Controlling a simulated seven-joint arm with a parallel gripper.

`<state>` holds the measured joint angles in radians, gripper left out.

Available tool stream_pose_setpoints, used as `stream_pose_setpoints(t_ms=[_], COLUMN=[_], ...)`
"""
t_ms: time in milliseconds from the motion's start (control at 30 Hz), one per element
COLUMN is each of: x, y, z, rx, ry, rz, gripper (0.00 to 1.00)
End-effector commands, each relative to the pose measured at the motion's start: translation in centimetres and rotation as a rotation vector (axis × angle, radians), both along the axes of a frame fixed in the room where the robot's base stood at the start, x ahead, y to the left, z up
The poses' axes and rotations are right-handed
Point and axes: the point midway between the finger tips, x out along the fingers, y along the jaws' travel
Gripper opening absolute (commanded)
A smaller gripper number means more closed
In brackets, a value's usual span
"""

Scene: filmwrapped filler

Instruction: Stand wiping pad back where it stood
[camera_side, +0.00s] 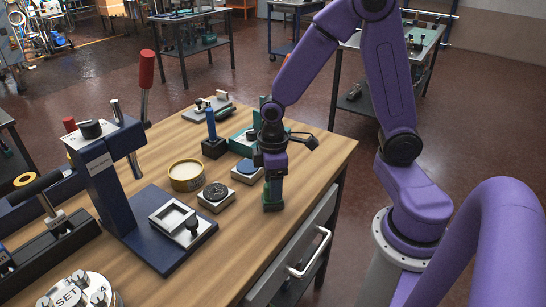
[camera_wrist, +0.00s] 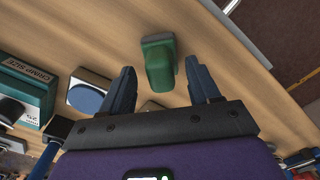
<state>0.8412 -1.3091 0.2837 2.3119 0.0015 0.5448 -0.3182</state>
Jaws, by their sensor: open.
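The wiping pad (camera_side: 273,198), a green block with a grey strip along one end, appears to stand upright on the wooden table near its right edge. In the wrist view the pad (camera_wrist: 160,64) sits between the two blue fingers, with a gap on both sides. My gripper (camera_wrist: 160,68) is open around it and points down over it; in the side view my gripper (camera_side: 273,180) hides the pad's upper part. I cannot tell how far the fingertips reach down beside it.
A block with a blue disc (camera_side: 247,169) stands close behind the pad, with a green crimp-size box (camera_wrist: 25,90) beyond. A block with a black disc (camera_side: 215,193), a yellow tin (camera_side: 186,175) and a lever press (camera_side: 120,185) stand left. The front table strip is clear.

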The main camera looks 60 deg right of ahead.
Motion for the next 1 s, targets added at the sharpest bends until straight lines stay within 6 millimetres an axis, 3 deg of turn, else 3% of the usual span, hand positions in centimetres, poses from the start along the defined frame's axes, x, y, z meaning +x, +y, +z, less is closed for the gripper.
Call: stream_pose_setpoints(t_ms=[400,733,867,1000], x=[0.1,-0.3,-2.1,-6.0], y=[0.1,0.2,1.2,2.6], z=[7.0,9.7,9.8,9.9], rx=[0.003,0.001,0.002,0.007], ry=[-0.006,-0.001,-0.004,-0.009], rz=[0.001,0.007,0.046,0.120], gripper=[0.61,0.61,0.61,0.61])
